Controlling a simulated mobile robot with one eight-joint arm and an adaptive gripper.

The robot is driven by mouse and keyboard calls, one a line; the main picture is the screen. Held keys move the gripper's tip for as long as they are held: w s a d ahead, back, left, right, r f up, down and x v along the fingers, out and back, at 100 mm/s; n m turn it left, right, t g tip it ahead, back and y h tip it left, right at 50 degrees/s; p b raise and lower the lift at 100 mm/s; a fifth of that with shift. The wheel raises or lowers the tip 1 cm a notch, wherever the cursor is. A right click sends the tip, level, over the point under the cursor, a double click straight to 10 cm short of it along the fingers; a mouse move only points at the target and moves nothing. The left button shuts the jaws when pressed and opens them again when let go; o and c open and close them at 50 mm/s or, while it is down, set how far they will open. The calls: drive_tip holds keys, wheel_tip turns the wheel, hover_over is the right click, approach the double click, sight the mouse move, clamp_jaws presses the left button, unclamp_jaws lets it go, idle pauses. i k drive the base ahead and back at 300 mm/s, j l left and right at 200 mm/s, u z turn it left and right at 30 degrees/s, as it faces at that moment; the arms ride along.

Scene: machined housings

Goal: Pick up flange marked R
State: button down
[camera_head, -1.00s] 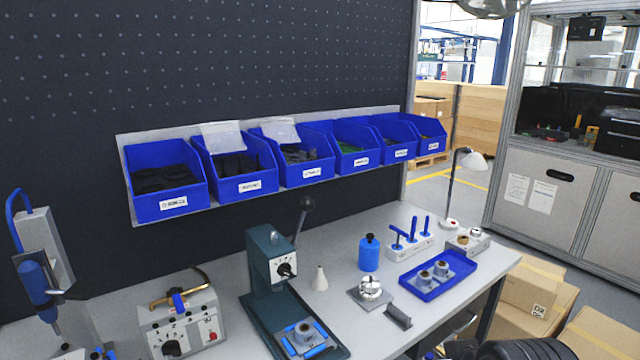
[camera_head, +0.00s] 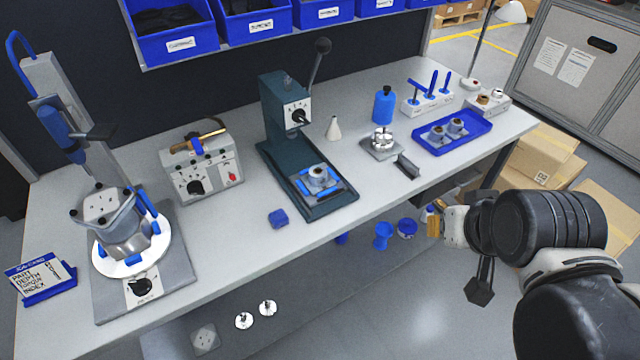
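No letter R is readable on any part. Two grey flanged parts with round bores, one on the left (camera_head: 437,133) and one on the right (camera_head: 456,126), sit in a blue tray (camera_head: 427,152) at the bench's right end. A similar flanged part (camera_head: 318,177) sits in a blue fixture on the press base. A square flange-like plate (camera_head: 205,338) and two round metal pieces (camera_head: 243,320) lie low, below the bench's front edge. My gripper (camera_head: 447,226) is at the right, in front of the bench and apart from these parts. Its fingers are not clear.
A green arbor press (camera_head: 280,120) stands mid-bench, with a grey control box (camera_head: 202,172) to its left. A large housing (camera_head: 120,222) sits on a round stand at left. A blue bottle (camera_head: 383,105) and a metal puck (camera_head: 382,140) stand near the tray. Cardboard boxes (camera_head: 545,155) stand at right.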

sight(315, 184)
drive_tip(key=j, duration=0.8)
drive_tip(key=i+j+u, duration=0.1)
drive_tip(key=j, duration=0.7)
drive_tip(key=i+j, duration=0.1)
drive_tip(key=j, duration=0.7)
